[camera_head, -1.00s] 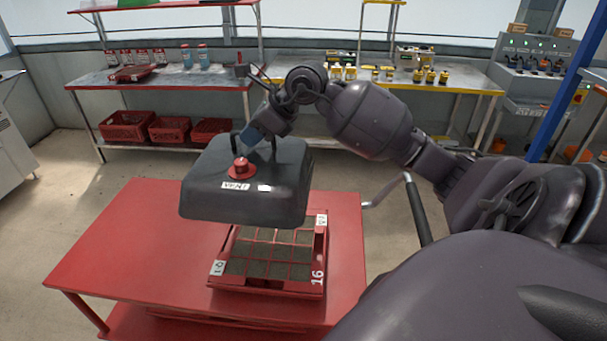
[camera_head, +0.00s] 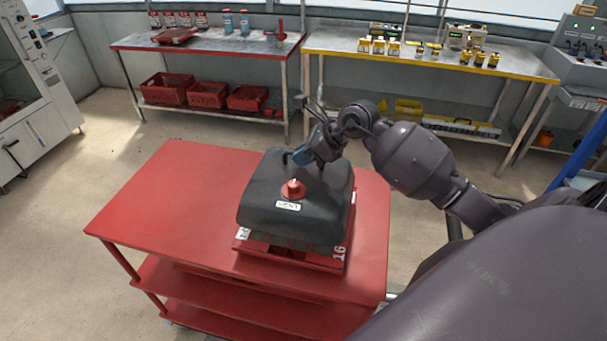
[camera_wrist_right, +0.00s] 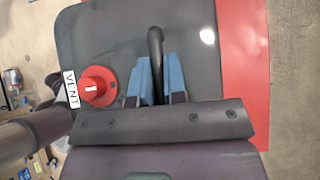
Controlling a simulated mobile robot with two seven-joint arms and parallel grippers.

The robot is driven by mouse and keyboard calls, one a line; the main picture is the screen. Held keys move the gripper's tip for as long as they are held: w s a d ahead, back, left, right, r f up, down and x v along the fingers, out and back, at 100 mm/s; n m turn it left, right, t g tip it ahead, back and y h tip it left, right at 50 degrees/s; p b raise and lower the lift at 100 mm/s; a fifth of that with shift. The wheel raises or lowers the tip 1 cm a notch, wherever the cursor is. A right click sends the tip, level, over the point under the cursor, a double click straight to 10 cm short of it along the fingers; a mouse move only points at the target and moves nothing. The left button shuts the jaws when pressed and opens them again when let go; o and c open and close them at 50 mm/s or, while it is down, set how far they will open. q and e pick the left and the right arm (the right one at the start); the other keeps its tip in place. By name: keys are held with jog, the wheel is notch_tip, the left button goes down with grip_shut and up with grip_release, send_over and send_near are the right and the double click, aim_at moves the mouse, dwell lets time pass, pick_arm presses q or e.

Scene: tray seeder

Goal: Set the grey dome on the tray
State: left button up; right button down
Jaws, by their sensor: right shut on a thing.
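The dark grey dome (camera_head: 270,218) has a red vent knob and a "VENT" label on top. In the head view it is over the red seed tray (camera_head: 300,262) on the red cart, covering most of the tray; whether its rim touches the tray all round I cannot tell. My right gripper (camera_head: 300,158) is shut on the dome's black handle. In the right wrist view the dome (camera_wrist_right: 100,40) fills the middle, with the blue fingertips of my right gripper (camera_wrist_right: 158,75) either side of the handle (camera_wrist_right: 155,42).
The red cart top (camera_head: 180,205) is clear to the left of the tray. Behind stand a red-edged bench (camera_head: 215,50) with red bins (camera_head: 205,93) below and a yellow-edged bench (camera_head: 500,62) with small bottles. A white cabinet (camera_head: 40,110) stands far left.

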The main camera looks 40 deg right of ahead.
aim_at(334, 171)
jog(key=shift+f, duration=3.2)
jog(key=c, duration=1.2)
grip_release()
jog(key=shift+o, duration=0.2)
jog(key=shift+s+d+r, duration=0.2)
jog(key=shift+r, duration=0.05)
jog(key=v, duration=0.9)
jog(key=shift+s+d+r+b, duration=0.1)
jog(key=shift+s+r+b, duration=0.15)
jog(key=shift+b, duration=0.15)
jog(key=shift+v, duration=0.8)
